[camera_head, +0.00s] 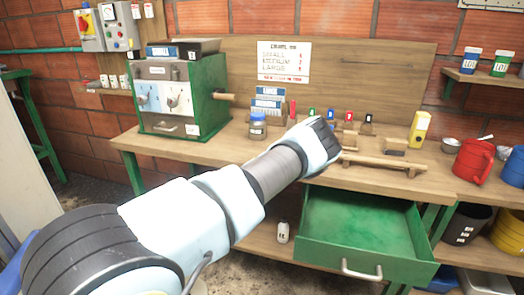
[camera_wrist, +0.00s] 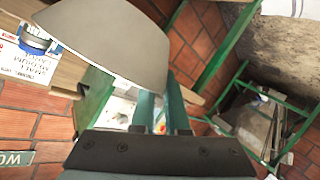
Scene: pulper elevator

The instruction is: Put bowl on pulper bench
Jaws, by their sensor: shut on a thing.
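A grey-beige curved piece, apparently the bowl (camera_wrist: 112,42), fills the upper middle of the wrist view. Its lower edge meets the fingers of my gripper (camera_wrist: 165,112), which is shut on it. Only part of the bowl shows there, and I cannot make it out in the head view. In the head view my arm reaches over the pulper bench (camera_head: 205,150), and my wrist hides the gripper. The wooden-topped bench carries the green pulper machine (camera_head: 180,98) at its left.
A green drawer (camera_head: 362,225) stands pulled out below the bench. A jar with a blue lid (camera_head: 258,127), a yellow bottle (camera_head: 419,130) and wooden pieces (camera_head: 383,162) occupy the top.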

